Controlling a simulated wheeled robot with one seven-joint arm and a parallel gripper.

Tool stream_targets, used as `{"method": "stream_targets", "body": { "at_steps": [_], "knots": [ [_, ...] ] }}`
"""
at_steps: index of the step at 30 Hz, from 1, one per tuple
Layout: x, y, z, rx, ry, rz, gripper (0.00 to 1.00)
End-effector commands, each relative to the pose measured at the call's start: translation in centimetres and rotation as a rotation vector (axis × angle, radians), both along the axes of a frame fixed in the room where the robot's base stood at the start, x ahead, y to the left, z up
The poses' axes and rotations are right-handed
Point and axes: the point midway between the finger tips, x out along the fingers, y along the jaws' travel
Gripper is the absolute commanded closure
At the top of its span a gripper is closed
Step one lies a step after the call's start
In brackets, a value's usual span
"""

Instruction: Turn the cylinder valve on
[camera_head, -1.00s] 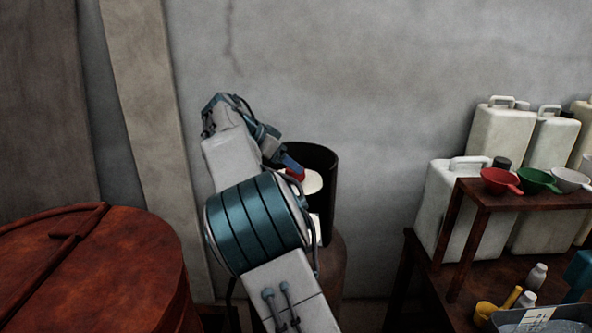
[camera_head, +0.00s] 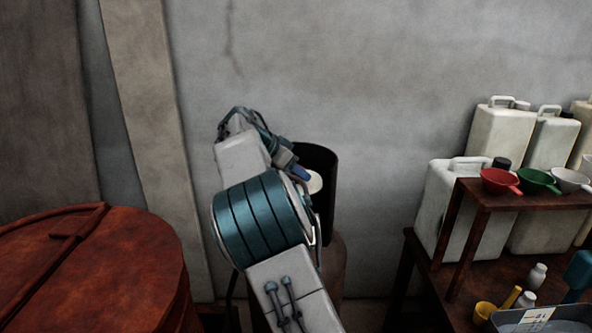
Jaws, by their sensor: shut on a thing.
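The gas cylinder (camera_head: 335,262) stands against the wall just behind my arm, its brown body partly hidden. A dark, open-fronted guard (camera_head: 322,160) rises around its top. Inside the guard a pale round surface (camera_head: 316,184) shows. My gripper (camera_head: 304,174) reaches into the guard from the left and is shut on the cylinder valve. The valve's handle and my fingertips are mostly hidden by my wrist and arm, so how far the handle is turned cannot be seen.
A large rust-red vat lid (camera_head: 90,270) fills the lower left. At right a brown rack (camera_head: 480,190) holds red, green and white funnels, with pale jerrycans (camera_head: 450,205) behind it. The wall above the cylinder is bare.

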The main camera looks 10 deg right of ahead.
Motion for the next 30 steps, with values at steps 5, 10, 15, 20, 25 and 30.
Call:
{"method": "stream_targets", "body": {
  "at_steps": [5,10,15,20,25,30],
  "knots": [
    [-0.07,-0.02,-0.15,-0.001,0.001,0.028,0.76],
    [-0.09,-0.04,-0.42,0.002,0.000,0.105,0.76],
    [-0.09,-0.06,-0.57,0.001,-0.002,0.234,0.76],
    [-0.08,-0.12,-0.50,0.000,-0.003,0.382,0.76],
    [-0.06,-0.16,-0.29,0.000,-0.002,0.543,0.76],
    [-0.07,-0.20,-0.04,0.001,-0.003,0.702,0.76]
  ]
}}
